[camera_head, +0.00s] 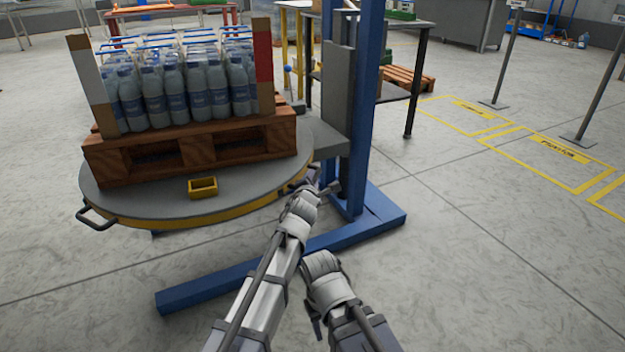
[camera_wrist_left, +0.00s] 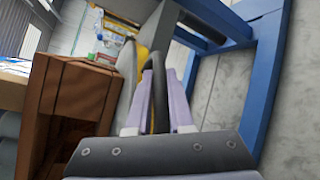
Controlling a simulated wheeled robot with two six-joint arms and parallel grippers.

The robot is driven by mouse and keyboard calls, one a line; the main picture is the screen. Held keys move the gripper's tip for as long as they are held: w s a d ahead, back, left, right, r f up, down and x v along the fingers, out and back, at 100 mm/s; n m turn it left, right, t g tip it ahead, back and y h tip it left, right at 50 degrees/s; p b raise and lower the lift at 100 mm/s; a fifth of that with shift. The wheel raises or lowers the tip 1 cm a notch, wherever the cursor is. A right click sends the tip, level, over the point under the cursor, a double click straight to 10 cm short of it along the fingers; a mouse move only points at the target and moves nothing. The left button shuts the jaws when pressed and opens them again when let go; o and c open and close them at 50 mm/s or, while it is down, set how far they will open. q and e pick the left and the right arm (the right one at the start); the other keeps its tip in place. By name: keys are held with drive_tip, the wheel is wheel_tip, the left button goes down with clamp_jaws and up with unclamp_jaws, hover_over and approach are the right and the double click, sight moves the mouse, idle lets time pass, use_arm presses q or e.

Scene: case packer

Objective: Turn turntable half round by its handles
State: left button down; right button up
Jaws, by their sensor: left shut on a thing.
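The round grey turntable (camera_head: 255,190) with a yellow rim carries a wooden pallet (camera_head: 190,150) of wrapped water bottles (camera_head: 185,92). One dark handle (camera_head: 96,219) sticks out at its left front edge, free. My left gripper (camera_head: 313,181) is at the right front edge. In the left wrist view its two pale fingers (camera_wrist_left: 158,100) are shut on another dark handle (camera_wrist_left: 155,82), which stands between them. In the head view the arm largely hides this grip. My right arm is folded at the bottom centre, apart from the turntable; its fingertips cannot be made out.
A blue column (camera_head: 368,95) with blue floor legs (camera_head: 225,280) stands right beside the turntable. A small yellow block (camera_head: 203,187) lies on the turntable in front of the pallet. A table (camera_head: 415,22) stands behind. Floor at the right front is clear.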

use_arm(q)
drive_tip(key=c, duration=0.8)
unclamp_jaws()
drive_tip(key=p+v, duration=0.1)
drive_tip(key=v, duration=0.7)
drive_tip(key=shift+p, duration=0.35)
drive_tip(key=shift+w, duration=0.1)
